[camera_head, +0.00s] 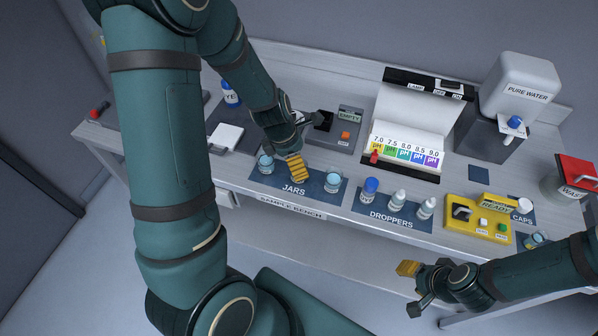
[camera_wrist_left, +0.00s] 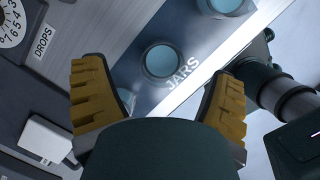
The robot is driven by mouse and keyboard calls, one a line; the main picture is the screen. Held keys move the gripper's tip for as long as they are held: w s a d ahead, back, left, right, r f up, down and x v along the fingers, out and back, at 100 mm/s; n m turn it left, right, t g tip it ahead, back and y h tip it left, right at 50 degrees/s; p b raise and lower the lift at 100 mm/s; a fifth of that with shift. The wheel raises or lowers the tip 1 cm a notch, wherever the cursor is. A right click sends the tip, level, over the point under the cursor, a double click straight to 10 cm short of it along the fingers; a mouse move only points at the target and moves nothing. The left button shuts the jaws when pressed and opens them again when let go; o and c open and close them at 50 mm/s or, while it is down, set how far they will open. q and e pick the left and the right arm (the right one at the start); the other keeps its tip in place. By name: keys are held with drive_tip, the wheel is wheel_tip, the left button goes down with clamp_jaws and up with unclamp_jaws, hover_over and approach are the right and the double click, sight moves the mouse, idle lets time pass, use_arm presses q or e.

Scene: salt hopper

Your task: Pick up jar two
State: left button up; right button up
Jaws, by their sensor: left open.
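In the head view, one glass jar (camera_head: 265,163) stands at the left of the dark JARS mat (camera_head: 318,195) and another jar (camera_head: 332,182) at its right. My left gripper (camera_head: 296,168) is over the mat between them and hides what is there. In the left wrist view, a round jar (camera_wrist_left: 160,62) lies between the two open yellow fingers of that gripper (camera_wrist_left: 160,75), apart from both. A second jar (camera_wrist_left: 225,6) is cut off at the top, and part of another (camera_wrist_left: 127,100) shows beside the left finger. No jar numbers are legible. My right gripper (camera_head: 410,288) is open and empty, in front of the bench.
Droppers (camera_head: 398,199) stand on a mat right of the jars. A yellow device (camera_head: 478,217), pure water dispenser (camera_head: 500,115) and waste bin (camera_head: 570,180) are farther right. A grey device (camera_head: 335,130) and pH panel (camera_head: 408,130) stand behind. A white square item (camera_head: 226,137) lies left.

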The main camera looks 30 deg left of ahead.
use_arm(q)
drive_tip(key=b+x, duration=0.1)
drive_tip(key=x, duration=0.3)
drive_tip(key=shift+d+f, duration=0.1)
drive_tip(key=shift+f, duration=0.2)
drive_tip(key=c, duration=1.3)
drive_tip(key=shift+r, duration=0.1)
drive_tip(key=shift+c, duration=0.2)
